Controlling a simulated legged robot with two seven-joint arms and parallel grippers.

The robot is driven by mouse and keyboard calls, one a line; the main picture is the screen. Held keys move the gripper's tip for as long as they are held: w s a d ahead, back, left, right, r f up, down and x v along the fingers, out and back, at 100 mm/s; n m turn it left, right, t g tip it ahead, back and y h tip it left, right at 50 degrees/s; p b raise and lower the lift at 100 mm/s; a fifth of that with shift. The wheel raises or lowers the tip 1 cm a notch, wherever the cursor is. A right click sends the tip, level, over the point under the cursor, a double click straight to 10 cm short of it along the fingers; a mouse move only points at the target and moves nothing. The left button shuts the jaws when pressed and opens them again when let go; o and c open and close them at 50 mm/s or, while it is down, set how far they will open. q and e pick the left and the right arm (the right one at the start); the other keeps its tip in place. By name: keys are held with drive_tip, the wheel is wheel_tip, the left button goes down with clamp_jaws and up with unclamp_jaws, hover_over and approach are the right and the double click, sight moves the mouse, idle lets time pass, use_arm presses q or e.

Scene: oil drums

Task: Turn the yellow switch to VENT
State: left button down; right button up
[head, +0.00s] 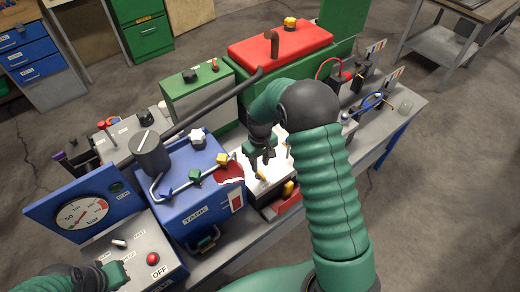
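No label reading VENT can be made out. Several yellow parts show in the head view: a yellow knob (222,158) on top of the blue TANK box, a yellow cap (290,22) on the red-topped green tank, and a small yellow handle (289,187) by a white and red unit. I cannot tell which is the switch. My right gripper (262,164) points down above the white surface, just left of and above the yellow handle; its fingers look apart and empty. My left gripper (116,274) is at the lower left, beside the grey OFF panel, partly cut off by the frame.
The blue TANK box (205,209) stands on the bench, with a dark cylinder and a long bar across it. A pressure gauge (82,213) is at the left. The grey panel has a red button (153,259). The green tank (240,82) stands behind. My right arm hides part of the bench.

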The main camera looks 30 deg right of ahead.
sight(260, 173)
wheel_tip(260, 173, up, 11)
drive_tip(key=shift+r+b, duration=0.15)
drive_tip(key=shift+b, duration=0.25)
drive_tip(key=s+a+f+t, duration=0.2)
drive_tip(key=s+a, duration=0.8)
drive_tip(key=s, duration=0.4)
drive_tip(key=shift+s+a+f+m, duration=0.15)
drive_tip(key=shift+a+f+m, duration=0.15)
drive_tip(key=shift+m, duration=0.1)
drive_tip(key=shift+s+a+r+t, duration=0.1)
drive_tip(key=shift+s+t, duration=0.1)
drive_tip(key=shift+t, duration=0.1)
drive_tip(key=shift+w+a, duration=0.1)
drive_tip(key=shift+w, duration=0.05)
